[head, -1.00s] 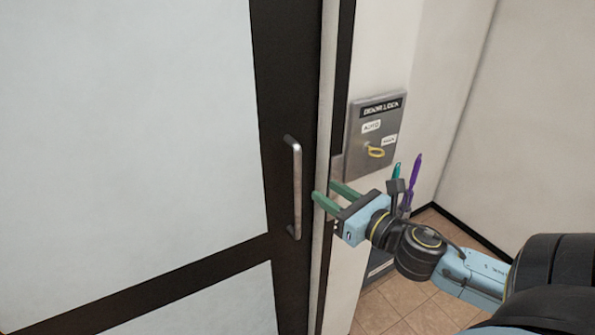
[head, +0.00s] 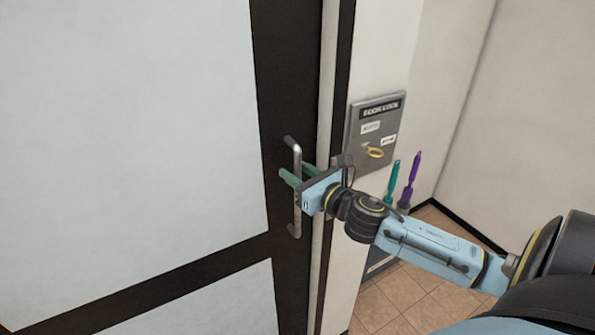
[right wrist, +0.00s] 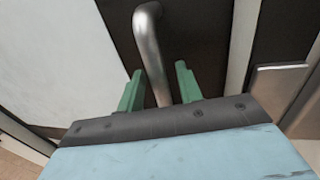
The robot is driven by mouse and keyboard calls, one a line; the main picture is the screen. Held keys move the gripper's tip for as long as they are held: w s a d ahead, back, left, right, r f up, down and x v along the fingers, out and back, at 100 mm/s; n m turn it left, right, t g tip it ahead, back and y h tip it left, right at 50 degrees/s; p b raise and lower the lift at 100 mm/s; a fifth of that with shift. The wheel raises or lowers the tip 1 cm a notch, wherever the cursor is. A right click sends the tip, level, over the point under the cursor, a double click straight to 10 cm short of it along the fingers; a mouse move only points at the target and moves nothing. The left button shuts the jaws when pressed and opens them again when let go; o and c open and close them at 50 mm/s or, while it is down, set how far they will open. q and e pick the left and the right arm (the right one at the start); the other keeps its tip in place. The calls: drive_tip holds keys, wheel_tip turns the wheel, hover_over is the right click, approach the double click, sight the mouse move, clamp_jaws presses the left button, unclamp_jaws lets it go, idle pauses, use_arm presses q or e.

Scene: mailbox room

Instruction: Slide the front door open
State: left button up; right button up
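The front door (head: 150,120) has pale panels in a dark frame and fills the left of the head view. Its silver vertical handle (head: 294,152) is on the dark frame near the door's right edge. My right gripper (head: 296,175) is at the handle, partly covering its middle. In the right wrist view the handle (right wrist: 151,45) runs down between the two green fingers (right wrist: 158,82) of the right gripper. The fingers are apart, with a gap visible between the bar and the right finger. My left gripper is not in view.
A grey door lock panel (head: 362,120) with a yellow key (head: 373,151) is on the wall right of the door. Teal (head: 391,180) and purple (head: 411,180) long objects stand below it. Tiled floor (head: 400,300) shows at the lower right.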

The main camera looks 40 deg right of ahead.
clamp_jaws()
idle(0.4)
